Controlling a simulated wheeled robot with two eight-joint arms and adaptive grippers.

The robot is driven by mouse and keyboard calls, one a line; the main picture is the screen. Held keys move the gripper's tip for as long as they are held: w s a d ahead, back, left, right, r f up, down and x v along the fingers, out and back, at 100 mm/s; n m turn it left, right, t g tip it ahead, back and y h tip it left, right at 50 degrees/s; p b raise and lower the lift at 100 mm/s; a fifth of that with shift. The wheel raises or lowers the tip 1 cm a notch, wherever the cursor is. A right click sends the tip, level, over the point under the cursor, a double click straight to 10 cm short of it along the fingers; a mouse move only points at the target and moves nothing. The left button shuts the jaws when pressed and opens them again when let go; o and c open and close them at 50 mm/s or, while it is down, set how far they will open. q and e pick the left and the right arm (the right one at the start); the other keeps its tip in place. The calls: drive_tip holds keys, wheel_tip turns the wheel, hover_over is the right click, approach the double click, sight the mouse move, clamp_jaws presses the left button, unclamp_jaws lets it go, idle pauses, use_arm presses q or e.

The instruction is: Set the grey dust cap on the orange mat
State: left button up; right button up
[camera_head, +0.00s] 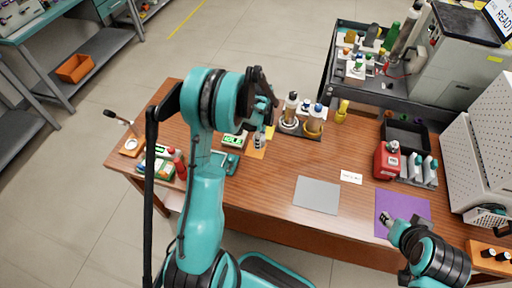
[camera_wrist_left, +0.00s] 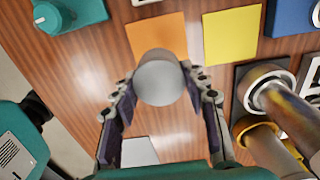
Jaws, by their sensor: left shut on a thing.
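The grey dust cap (camera_wrist_left: 160,80) is a round light-grey piece held between the fingers of my left gripper (camera_wrist_left: 160,92) in the left wrist view. In that view it covers part of the near edge of the orange mat (camera_wrist_left: 150,32), and whether it touches the table is hard to tell. In the head view my left gripper (camera_head: 264,112) is above the back left of the table, near the orange mat (camera_head: 257,153), and mostly hides the cap. My right gripper (camera_head: 387,218) is over the purple mat (camera_head: 412,207); its fingers are too small to read.
A yellow mat (camera_wrist_left: 232,36) lies right of the orange one. A rack with bottles (camera_head: 302,130) stands close on the right. A teal device (camera_wrist_left: 70,14) is at the left. A grey mat (camera_head: 317,195) lies clear in the middle of the table.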

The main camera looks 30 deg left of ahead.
use_arm(q)
drive_tip(key=shift+a+f, duration=0.5)
drive_tip(key=shift+a, duration=0.25)
wheel_tip(320, 180, down, 4)
drive_tip(key=shift+f+b, duration=0.1)
drive_tip(key=shift+b, duration=0.85)
drive_tip(key=o, duration=0.9)
